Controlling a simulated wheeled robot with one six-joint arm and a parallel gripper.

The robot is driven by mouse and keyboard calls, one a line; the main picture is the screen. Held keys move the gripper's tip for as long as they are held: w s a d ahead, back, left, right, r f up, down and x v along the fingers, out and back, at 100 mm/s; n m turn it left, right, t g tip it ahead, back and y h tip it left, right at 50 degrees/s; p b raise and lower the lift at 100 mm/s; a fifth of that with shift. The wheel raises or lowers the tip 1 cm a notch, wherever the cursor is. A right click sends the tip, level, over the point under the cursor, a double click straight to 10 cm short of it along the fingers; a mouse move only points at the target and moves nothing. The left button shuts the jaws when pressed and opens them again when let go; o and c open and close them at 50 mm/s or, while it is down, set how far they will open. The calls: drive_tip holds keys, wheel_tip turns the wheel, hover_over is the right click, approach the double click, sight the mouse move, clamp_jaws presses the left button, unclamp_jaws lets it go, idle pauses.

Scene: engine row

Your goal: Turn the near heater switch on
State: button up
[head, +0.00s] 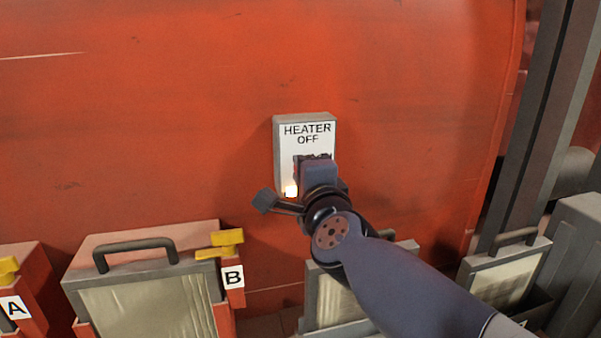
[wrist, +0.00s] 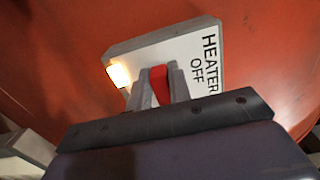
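The heater panel (head: 306,135) is a pale plate in a grey housing on the red wall, marked "HEATER" and "OFF". It also shows in the wrist view (wrist: 180,48). Its red switch lever (wrist: 160,84) stands between the two fingers of my gripper (wrist: 160,82), which close in on both sides of it. A lit lamp (wrist: 119,75) glows at the panel's edge; it shows at the lower left of the panel in the head view (head: 291,190). In the head view my gripper (head: 313,160) hides the lever and the lower part of the panel.
Below the panel stand a red bin marked B (head: 232,277) with a yellow latch (head: 227,237), a bin marked A (head: 14,307) at far left, and handled cases (head: 140,245). A grey post (head: 540,125) rises at right. The red wall around the panel is clear.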

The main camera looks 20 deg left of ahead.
drive_tip(key=o, duration=0.4)
drive_tip(key=shift+w+d, duration=0.1)
drive_tip(key=shift+d, duration=0.05)
drive_tip(key=shift+o, duration=0.2)
drive_tip(key=p+v, duration=0.3)
drive_tip(key=v, duration=0.7)
drive_tip(key=shift+s, duration=0.35)
drive_tip(key=shift+o, duration=0.4)
drive_tip(key=shift+d, duration=0.15)
